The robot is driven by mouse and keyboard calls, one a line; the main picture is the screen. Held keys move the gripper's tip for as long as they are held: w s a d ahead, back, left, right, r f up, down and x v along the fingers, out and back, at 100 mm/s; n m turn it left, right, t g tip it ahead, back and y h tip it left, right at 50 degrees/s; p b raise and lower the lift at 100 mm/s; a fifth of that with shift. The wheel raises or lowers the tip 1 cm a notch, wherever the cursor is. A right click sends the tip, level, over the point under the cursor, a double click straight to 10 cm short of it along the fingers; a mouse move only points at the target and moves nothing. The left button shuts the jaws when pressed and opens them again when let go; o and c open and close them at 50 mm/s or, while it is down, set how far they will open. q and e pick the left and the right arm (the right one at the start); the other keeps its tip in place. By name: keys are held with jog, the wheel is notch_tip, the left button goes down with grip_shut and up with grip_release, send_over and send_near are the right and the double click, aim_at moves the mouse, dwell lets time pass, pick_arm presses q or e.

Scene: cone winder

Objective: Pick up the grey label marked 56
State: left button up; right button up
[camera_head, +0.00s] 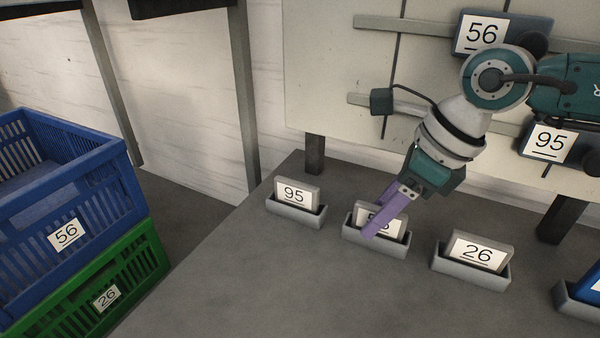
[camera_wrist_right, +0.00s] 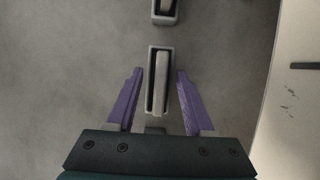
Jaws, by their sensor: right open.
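The grey label marked 56 (camera_head: 396,224) stands upright in a small grey holder (camera_head: 381,245) on the table, in the middle of a row. My finger hides part of its number in the head view. In the right wrist view the label (camera_wrist_right: 161,83) shows edge-on from above in its holder. My right gripper (camera_head: 377,222) points down at it with purple fingers open. In the right wrist view the open fingers (camera_wrist_right: 159,84) lie on either side of the label and holder, with gaps on both sides. My left gripper is not in view.
Grey labels 95 (camera_head: 294,194) and 26 (camera_head: 476,252) stand in holders on either side. A blue label (camera_head: 590,289) is at the right edge. A blue crate marked 56 (camera_head: 62,197) sits on a green crate marked 26 (camera_head: 115,285). A panel (camera_head: 330,75) stands behind the table.

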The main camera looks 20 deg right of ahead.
jog(key=shift+c, duration=0.2)
grip_shut()
dwell(0.4)
